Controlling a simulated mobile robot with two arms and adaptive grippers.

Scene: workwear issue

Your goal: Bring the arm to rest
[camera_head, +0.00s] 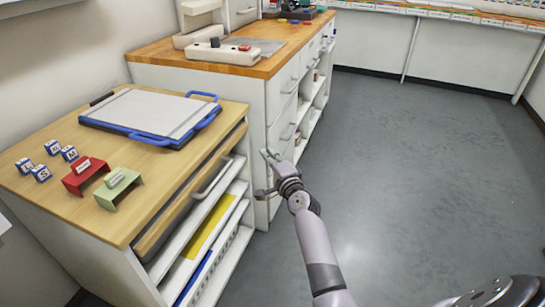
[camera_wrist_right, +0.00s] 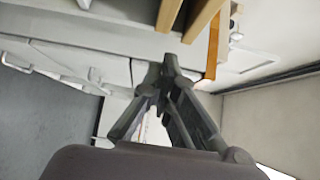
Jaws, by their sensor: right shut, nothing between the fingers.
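My right arm comes up from the bottom in the head view. Its gripper (camera_head: 265,173) is in front of the white cabinet, just right of the wooden-topped unit's corner. In the right wrist view the fingers of the right gripper (camera_wrist_right: 163,65) come together at the tips, with nothing held between them. I cannot tell from the head view how far the gripper is from the cabinet. My left gripper is not in view.
A wooden-topped unit (camera_head: 165,180) bears a blue-handled board (camera_head: 150,113), a red holder (camera_head: 86,174), a green holder (camera_head: 119,187) and several lettered cubes (camera_head: 53,147). A wooden-topped cabinet (camera_head: 262,68) with drawers stands behind. Grey floor (camera_head: 400,160) at right is clear.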

